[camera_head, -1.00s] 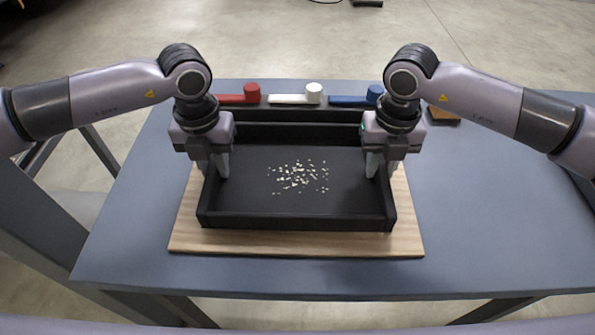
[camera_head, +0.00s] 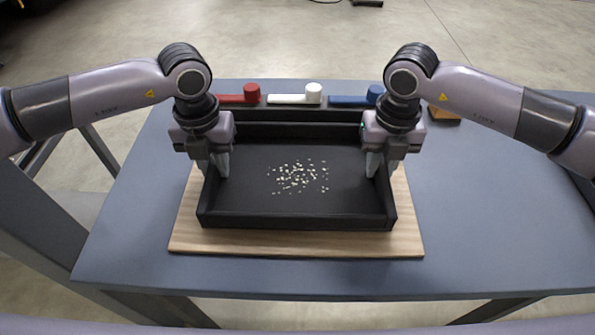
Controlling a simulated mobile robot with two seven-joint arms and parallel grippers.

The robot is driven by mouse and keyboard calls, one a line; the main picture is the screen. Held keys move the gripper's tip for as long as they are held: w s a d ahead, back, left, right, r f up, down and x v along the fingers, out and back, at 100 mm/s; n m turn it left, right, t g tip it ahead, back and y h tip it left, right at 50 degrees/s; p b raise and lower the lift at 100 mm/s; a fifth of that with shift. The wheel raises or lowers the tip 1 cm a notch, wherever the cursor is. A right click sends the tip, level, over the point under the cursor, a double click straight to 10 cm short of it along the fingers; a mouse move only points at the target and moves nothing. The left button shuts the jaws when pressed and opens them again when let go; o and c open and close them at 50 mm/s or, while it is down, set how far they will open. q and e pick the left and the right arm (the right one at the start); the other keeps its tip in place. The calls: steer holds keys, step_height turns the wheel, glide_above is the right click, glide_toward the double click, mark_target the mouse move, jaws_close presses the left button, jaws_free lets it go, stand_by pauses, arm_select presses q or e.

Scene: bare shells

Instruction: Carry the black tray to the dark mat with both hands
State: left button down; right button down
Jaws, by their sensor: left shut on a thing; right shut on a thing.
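The black tray (camera_head: 297,221) sits over a light wooden board (camera_head: 297,244) on the table; I cannot tell whether it rests on the board or is just above it. Many small pale bits lie on the tray's floor. My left gripper (camera_head: 215,172) is shut on the tray's left wall, pointing down. My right gripper (camera_head: 379,170) is shut on the tray's right wall, also pointing down. The fingers partly hide both side walls. I cannot make out a dark mat.
The blue-grey table (camera_head: 490,220) is bare to the right. Behind the tray lie a red piece (camera_head: 240,95), a white piece (camera_head: 300,95) and a blue piece (camera_head: 358,97). A small brown block (camera_head: 443,113) lies behind my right arm.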

arm_select(q)
steer(key=shift+r, duration=0.2)
arm_select(e)
steer(key=shift+r, duration=0.2)
